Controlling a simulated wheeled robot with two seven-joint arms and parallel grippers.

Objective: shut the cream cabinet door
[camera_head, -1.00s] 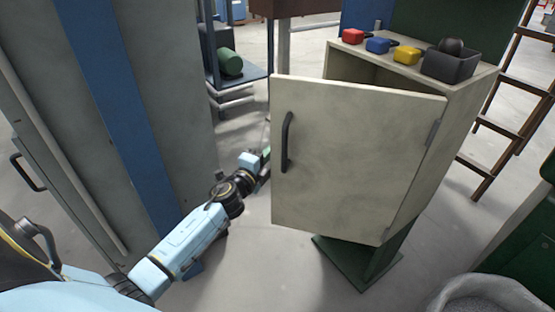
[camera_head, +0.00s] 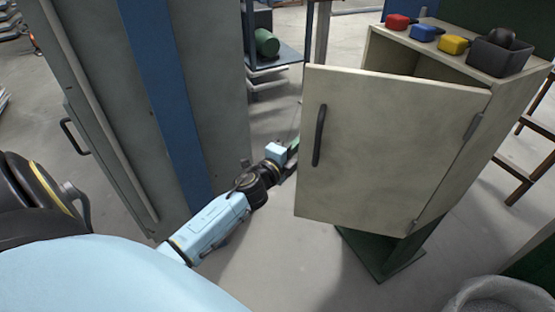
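The cream cabinet (camera_head: 470,170) stands on a green pedestal at the right of the head view. Its door (camera_head: 385,150) is swung open, hinged on its right edge, with a black bar handle (camera_head: 319,135) near its free left edge. A dark gap shows above the door, between it and the cabinet body. My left arm reaches in from the lower left, and its wrist ends at the door's free left edge. The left gripper's fingers are hidden behind the door, so I cannot tell whether they touch it. My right gripper is not in view.
A tall grey cabinet with a blue stripe (camera_head: 165,90) stands close on the left. Red, blue and yellow items (camera_head: 453,45) and a dark bin (camera_head: 497,56) sit on the cream cabinet's top. A wooden ladder (camera_head: 520,170) and a grey bin (camera_head: 497,296) are at right.

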